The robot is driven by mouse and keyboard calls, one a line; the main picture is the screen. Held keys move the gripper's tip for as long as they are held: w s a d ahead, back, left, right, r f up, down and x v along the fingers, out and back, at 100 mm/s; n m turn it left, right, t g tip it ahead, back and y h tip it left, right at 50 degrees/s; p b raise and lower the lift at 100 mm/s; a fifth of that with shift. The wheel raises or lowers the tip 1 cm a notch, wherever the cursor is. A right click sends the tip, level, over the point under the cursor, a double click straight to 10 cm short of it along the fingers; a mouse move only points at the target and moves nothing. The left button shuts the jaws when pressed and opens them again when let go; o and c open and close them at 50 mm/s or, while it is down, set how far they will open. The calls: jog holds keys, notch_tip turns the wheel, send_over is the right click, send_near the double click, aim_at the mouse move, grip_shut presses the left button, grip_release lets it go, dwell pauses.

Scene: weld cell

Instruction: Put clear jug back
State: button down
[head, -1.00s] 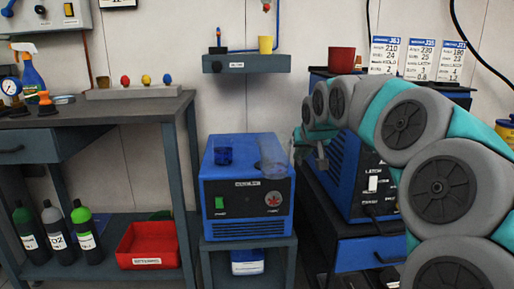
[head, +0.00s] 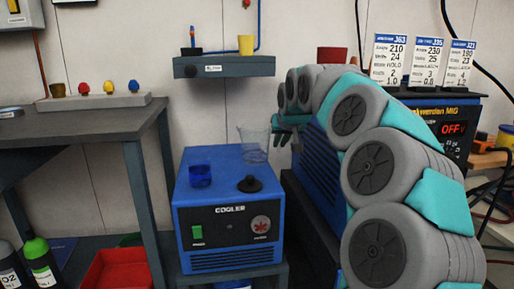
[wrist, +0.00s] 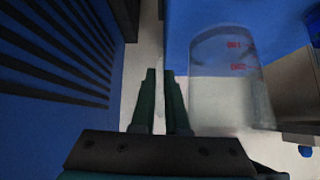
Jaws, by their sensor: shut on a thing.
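The clear jug (head: 254,146) is see-through and roughly upright at the back right of the blue cooler (head: 229,225) in the head view. It appears raised above the cooler's top, behind a black round cap (head: 249,184). In the wrist view the jug (wrist: 228,85), with red marks, is just right of my gripper's fingers. My gripper (wrist: 160,75) is shut on the jug, seemingly at its side or handle; the exact contact is unclear. In the head view my gripper (head: 280,132) is small and partly hidden by my arm.
A blue cup (head: 200,176) stands on the cooler's left. A wall shelf (head: 224,67) above holds a yellow cup (head: 246,45). A blue welding machine (head: 318,170) is close on the right, a grey workbench (head: 70,125) on the left. A red cup (head: 332,55) stands behind my arm.

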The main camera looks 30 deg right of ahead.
jog(key=w, duration=0.7)
jog(key=w+f, duration=0.1)
jog(key=w, duration=0.3)
jog(key=shift+w+a, duration=0.1)
jog(key=shift+a, duration=0.15)
jog(key=shift+f, duration=1.8)
jog(key=shift+f, duration=0.15)
jog(key=c, duration=0.9)
grip_release()
